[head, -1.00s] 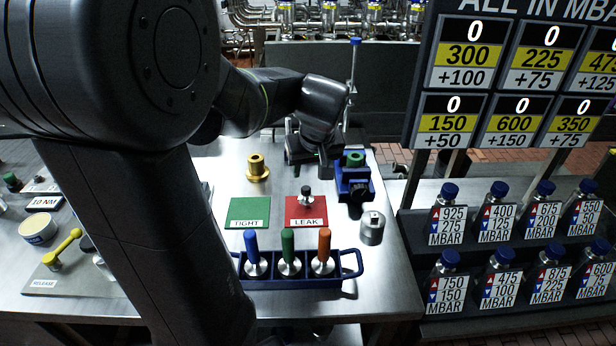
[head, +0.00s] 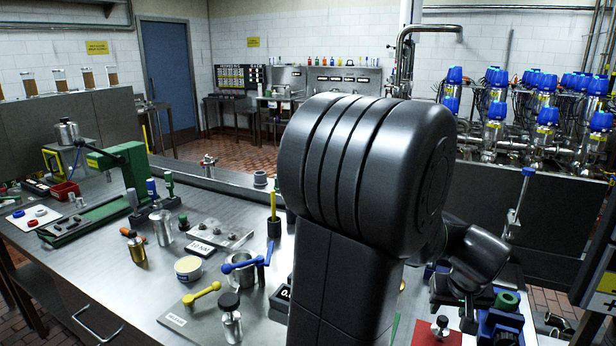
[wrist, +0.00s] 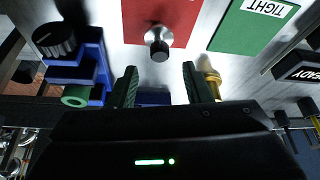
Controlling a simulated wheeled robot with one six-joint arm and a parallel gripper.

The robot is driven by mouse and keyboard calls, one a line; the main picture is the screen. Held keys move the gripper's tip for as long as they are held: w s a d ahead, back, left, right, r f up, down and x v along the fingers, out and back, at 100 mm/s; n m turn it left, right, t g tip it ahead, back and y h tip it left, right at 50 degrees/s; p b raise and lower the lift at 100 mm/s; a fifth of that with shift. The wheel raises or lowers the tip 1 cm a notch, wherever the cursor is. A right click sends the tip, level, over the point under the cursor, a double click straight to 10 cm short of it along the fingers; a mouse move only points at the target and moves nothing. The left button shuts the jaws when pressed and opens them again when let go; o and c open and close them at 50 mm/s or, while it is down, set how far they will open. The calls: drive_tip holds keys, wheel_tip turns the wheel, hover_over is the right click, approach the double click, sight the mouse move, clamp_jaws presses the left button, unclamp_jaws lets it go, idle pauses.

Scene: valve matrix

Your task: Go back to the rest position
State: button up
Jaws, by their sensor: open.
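My gripper (head: 466,312) is low at the right in the head view, just left of a blue fixture (head: 497,325) with a green ring (head: 507,300). The wrist view shows its two fingers (wrist: 160,88) apart, with nothing held between them. In that view the blue fixture (wrist: 92,62) with a black knob is at the left. A red pad (wrist: 180,12) with a small black-knobbed part (wrist: 159,46) lies ahead of the fingers. My arm hides much of the bench's middle in the head view.
A green TIGHT pad (wrist: 243,30) and a brass fitting (wrist: 212,80) are to the right in the wrist view. A thin upright rod (head: 518,200) stands behind the fixture. A green press (head: 120,170) and a yellow-handled valve (head: 202,294) are on the bench's left.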

sight(443, 318)
drive_tip(key=x, duration=0.5)
drive_tip(key=shift+w+f, duration=0.1)
drive_tip(key=shift+f, duration=0.3)
drive_tip(key=shift+w+d+r, duration=0.1)
drive_tip(key=shift+w+r, duration=0.05)
drive_tip(key=shift+r, duration=0.95)
drive_tip(key=shift+f, duration=0.1)
